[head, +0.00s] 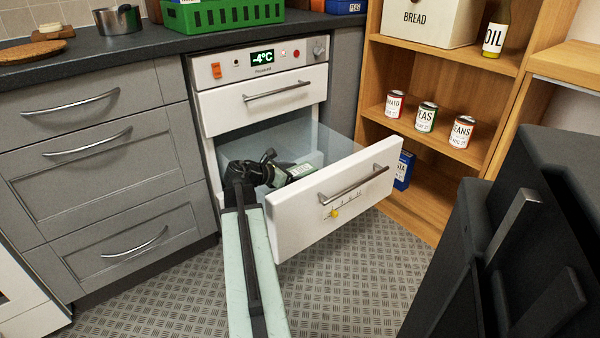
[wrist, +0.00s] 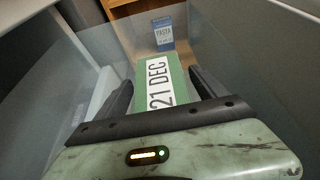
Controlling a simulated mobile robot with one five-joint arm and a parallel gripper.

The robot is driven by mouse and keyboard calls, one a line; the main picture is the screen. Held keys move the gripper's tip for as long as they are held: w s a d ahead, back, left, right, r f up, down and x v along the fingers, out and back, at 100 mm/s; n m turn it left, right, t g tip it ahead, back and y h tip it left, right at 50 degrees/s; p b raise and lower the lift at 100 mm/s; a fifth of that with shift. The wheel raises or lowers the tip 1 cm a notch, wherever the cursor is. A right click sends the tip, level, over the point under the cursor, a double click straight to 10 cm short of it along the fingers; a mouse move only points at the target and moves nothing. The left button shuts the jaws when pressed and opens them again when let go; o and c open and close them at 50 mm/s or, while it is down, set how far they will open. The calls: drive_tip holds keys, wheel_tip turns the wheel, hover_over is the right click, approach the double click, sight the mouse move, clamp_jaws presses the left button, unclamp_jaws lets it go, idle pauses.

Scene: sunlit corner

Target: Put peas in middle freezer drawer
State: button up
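The freezer (head: 262,74) shows -4°C. Its upper drawer (head: 262,100) is closed. The drawer below it (head: 330,204) is pulled out, with clear sides and a white front. My gripper (head: 285,172) is inside this open drawer. A green box with a white label (wrist: 158,85) reading 21 DEC lies between its two dark fingers, which lie close along both sides of the box. I cannot tell whether the box touches the drawer floor.
A wooden shelf at the right holds several tins, including a PEAS tin (head: 426,117), and a blue PASTA box (head: 404,170). A dark object (head: 510,240) stands at the front right. A green crate (head: 222,14) is on the worktop. Grey cupboards (head: 110,150) are at left.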

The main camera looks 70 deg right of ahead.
drive_tip(key=shift+w+a+r+p, duration=0.1)
drive_tip(key=shift+a+r+p, duration=0.05)
drive_tip(key=shift+r+p, duration=0.2)
drive_tip(key=p+v, duration=0.4)
drive_tip(key=v, duration=0.7)
drive_tip(key=shift+w+a, duration=0.15)
drive_tip(key=shift+a, duration=0.05)
